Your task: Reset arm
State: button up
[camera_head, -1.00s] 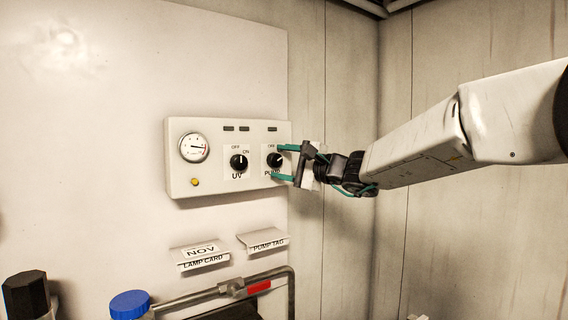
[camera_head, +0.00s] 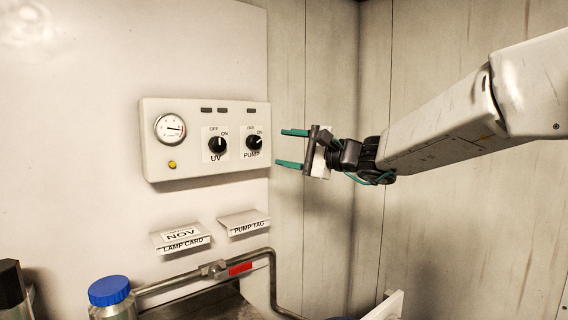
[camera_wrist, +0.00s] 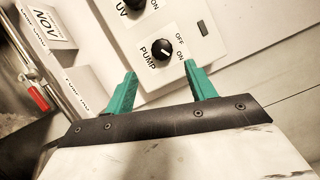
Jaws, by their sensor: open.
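My gripper (camera_head: 293,148) is open and empty, its two green fingers pointing left toward the control panel (camera_head: 160,170). It is clear of the PUMP knob (camera_head: 253,142), which is black with its white mark turned toward ON. In the wrist view the PUMP knob (camera_wrist: 162,49) sits beyond and between the open fingers (camera_wrist: 160,88). The UV knob (camera_head: 217,144) is left of the PUMP knob, its white mark pointing about straight up. My arm reaches in from the right.
Below are the LAMP CARD holder (camera_head: 182,240), the PUMP TAG holder (camera_head: 244,222), a pipe with a red-handled valve (camera_head: 240,268) and a blue-capped container (camera_head: 109,291). Right of the panel is bare wall.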

jog(key=s+d+f+n+g+h, duration=0.3)
jog(key=s+f+n+g+h, duration=0.5)
jog(key=s+f, duration=0.95)
jog(key=s+d+f+n+h, duration=0.1)
jog(key=s+d+f+h, duration=0.2)
jog(key=s+d, duration=0.6)
jog(key=s+d+f+n+g+h, duration=0.1)
jog(key=s+d+f+h, duration=0.3)
jog(key=s+d, duration=0.5)
jog(key=s, duration=0.5)
jog(key=shift+s+g, duration=0.2)
jog(key=shift+g, duration=0.1)
